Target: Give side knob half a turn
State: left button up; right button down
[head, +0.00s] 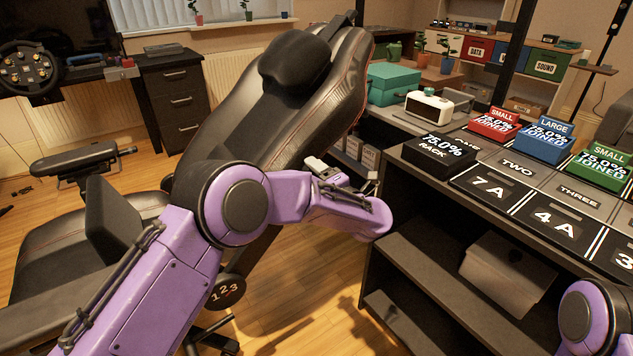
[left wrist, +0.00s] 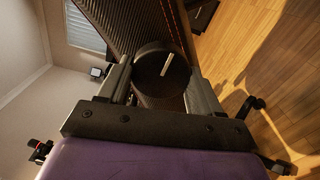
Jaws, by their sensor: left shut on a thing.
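The side knob (left wrist: 160,82) is a round black disc with a short pale line on its face, on the side of the black chair. In the left wrist view the line is near upright, its top leaning slightly right. My left gripper (left wrist: 163,70) is shut on the knob, one finger on either side. My right gripper is out of the head view; only a purple part of that arm shows at lower right.
A black disc marked 1 2 3 (head: 227,291) hangs low by the chair seat. A dark shelf unit (head: 415,235) with labelled boxes stands close on the right. A drawer cabinet (head: 181,98) and a steering wheel (head: 28,72) are at the back left.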

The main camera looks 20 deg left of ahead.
pick_arm(q)
jog(key=shift+f+n+b, duration=0.15)
jog(key=shift+n+b, duration=1.65)
jog(key=shift+n, duration=0.45)
jog(key=shift+f+n+b, duration=0.1)
jog(key=shift+n+b, duration=1.65)
jog(key=shift+n, duration=0.5)
jog(key=o, duration=1.1)
jog(key=shift+r, duration=0.1)
jog(key=shift+c, duration=0.2)
